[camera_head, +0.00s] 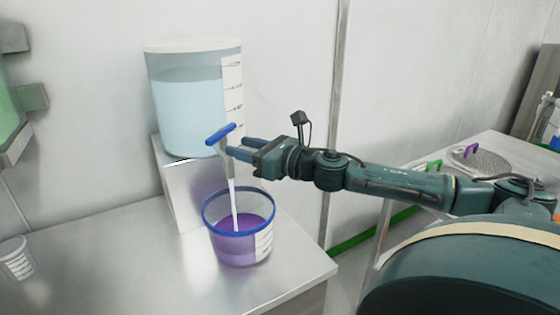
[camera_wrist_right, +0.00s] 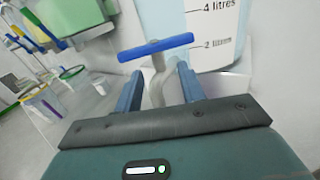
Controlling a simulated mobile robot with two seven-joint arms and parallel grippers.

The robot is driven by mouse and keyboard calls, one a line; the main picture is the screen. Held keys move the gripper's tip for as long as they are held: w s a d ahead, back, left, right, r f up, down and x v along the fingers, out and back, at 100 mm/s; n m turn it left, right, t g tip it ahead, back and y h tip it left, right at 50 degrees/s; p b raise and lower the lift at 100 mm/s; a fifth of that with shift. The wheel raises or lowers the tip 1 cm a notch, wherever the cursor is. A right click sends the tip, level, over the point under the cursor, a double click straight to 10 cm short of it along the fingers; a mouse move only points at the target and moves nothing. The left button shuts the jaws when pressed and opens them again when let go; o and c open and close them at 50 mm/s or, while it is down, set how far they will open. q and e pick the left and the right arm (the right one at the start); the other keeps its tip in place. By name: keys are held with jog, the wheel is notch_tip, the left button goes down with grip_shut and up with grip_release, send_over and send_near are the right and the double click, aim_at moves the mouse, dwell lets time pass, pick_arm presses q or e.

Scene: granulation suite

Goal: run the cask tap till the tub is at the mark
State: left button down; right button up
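The cask (camera_head: 188,115) is a clear, white-lidded drum of pale liquid on a metal stand, with a printed litre scale. Its tap has a blue T-handle (camera_head: 221,134), also in the right wrist view (camera_wrist_right: 156,47). A pale stream (camera_head: 233,205) runs from the spout into the tub (camera_head: 228,252). The tub has a blue rim, a white scale label and purple liquid partway up; its mark is too small to read. My right gripper (camera_head: 240,147) is at the tap, its fingers apart on either side of the tap's stem (camera_wrist_right: 157,85), below the handle. My left gripper is not in view.
The metal bench (camera_head: 120,260) is mostly bare. A small white cup (camera_head: 16,258) stands at its left end. A green panel (camera_head: 10,105) is at the left edge. Behind my right arm, another table holds a round perforated plate (camera_head: 482,160) and coloured-handled items.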

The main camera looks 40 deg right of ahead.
jog(key=shift+s+f, duration=0.15)
jog(key=shift+s, duration=0.1)
pick_arm(q)
jog(key=p, duration=0.2)
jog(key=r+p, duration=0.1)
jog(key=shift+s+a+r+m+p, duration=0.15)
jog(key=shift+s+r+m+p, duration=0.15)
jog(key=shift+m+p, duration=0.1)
pick_arm(e)
jog(key=v, duration=0.8)
jog(key=shift+r, duration=0.25)
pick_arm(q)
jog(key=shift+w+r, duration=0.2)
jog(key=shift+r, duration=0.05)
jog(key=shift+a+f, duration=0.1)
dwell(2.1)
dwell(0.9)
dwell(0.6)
